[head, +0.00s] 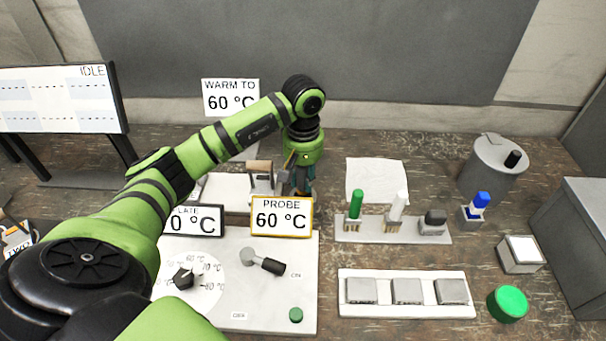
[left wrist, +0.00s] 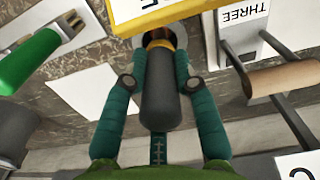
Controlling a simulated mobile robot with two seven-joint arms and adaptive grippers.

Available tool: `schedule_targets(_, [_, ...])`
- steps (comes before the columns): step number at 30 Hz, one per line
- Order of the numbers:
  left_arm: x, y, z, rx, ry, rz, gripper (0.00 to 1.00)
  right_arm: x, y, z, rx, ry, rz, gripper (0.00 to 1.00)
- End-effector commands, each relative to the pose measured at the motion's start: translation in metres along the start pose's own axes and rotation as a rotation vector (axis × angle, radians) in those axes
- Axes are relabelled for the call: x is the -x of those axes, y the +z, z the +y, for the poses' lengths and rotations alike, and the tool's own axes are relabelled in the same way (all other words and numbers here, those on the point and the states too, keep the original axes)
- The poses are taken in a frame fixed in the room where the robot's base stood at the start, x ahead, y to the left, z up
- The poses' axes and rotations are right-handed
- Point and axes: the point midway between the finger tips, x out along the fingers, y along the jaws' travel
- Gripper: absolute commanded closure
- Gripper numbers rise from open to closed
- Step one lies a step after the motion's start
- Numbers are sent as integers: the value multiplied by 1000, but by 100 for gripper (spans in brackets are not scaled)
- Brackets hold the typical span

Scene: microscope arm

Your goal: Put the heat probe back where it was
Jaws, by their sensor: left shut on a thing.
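My left gripper (head: 303,182) reaches down behind the yellow-framed PROBE display (head: 282,217), which reads 60 °C. In the left wrist view its teal fingers (left wrist: 160,86) are shut on the heat probe (left wrist: 160,105), a dark grey handle with a yellow band and a coppery part beyond it. The probe's far end is hidden by the yellow frame (left wrist: 170,17). In the head view the probe is mostly hidden by the fingers and the display. I cannot tell whether it touches anything below. My right gripper is not in view.
A wooden-handled lever (head: 260,170) stands just left of the gripper. The control panel (head: 250,320) with a dial and switch lies in front. A rack (head: 350,235) with green and white handles stands right, beside a white sheet (head: 378,178). A grey canister (head: 490,165) stands farther right.

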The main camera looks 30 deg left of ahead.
Motion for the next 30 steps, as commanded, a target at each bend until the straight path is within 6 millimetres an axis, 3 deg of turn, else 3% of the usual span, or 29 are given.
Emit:
schedule_targets(4, [-7, 0, 0, -1, 2, 2, 100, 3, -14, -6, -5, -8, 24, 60])
schedule_targets(13, [-11, -1, 0, -1, 2, 3, 100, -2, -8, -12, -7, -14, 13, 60])
schedule_targets(14, [-11, 0, 0, -1, 1, 3, 68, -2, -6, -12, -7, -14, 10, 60])
schedule_targets(15, [-10, 0, 0, -1, 1, 2, 62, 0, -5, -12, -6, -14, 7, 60])
schedule_targets(27, [-4, 0, 0, -1, 1, 1, 62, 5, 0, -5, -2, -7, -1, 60])
schedule_targets(30, [5, -2, 1, 0, 5, 6, 62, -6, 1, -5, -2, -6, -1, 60])
